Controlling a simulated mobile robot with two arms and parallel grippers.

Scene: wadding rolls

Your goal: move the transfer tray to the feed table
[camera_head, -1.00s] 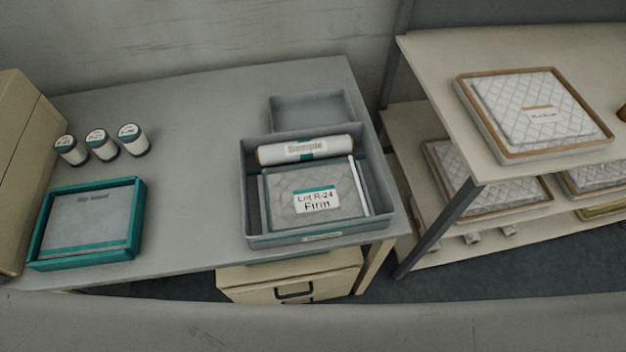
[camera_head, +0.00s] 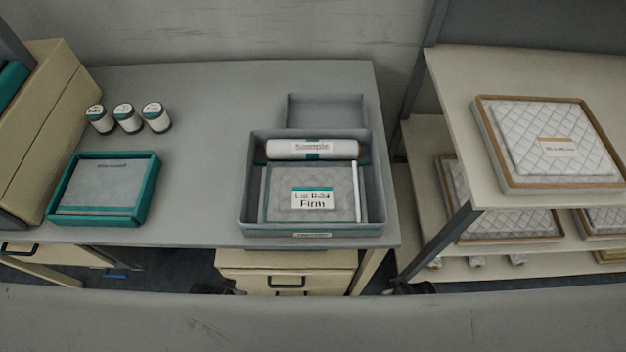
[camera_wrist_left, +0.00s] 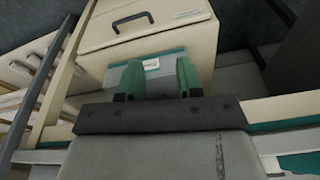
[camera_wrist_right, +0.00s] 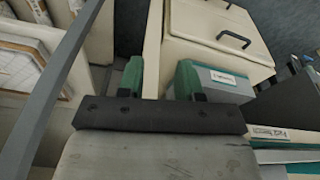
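The grey transfer tray (camera_head: 312,234) sits near the right front of the grey table (camera_head: 210,150). A thin white rod stands at the pad's right side. Neither gripper shows in the head view. In the left wrist view my left gripper (camera_wrist_left: 158,82) has its green fingertips apart with nothing between them. In the right wrist view my right gripper (camera_wrist_right: 160,82) also has its fingertips apart and empty. Which surface is the feed table cannot be told.
A teal-rimmed tray (camera_head: 150,190) and several small white spools (camera_head: 127,118) are on the table's left. An empty grey bin (camera_head: 325,108) sits behind the transfer tray. A beige drawer unit (camera_head: 270,262) is below. Shelves with quilted pads (camera_head: 545,140) stand right.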

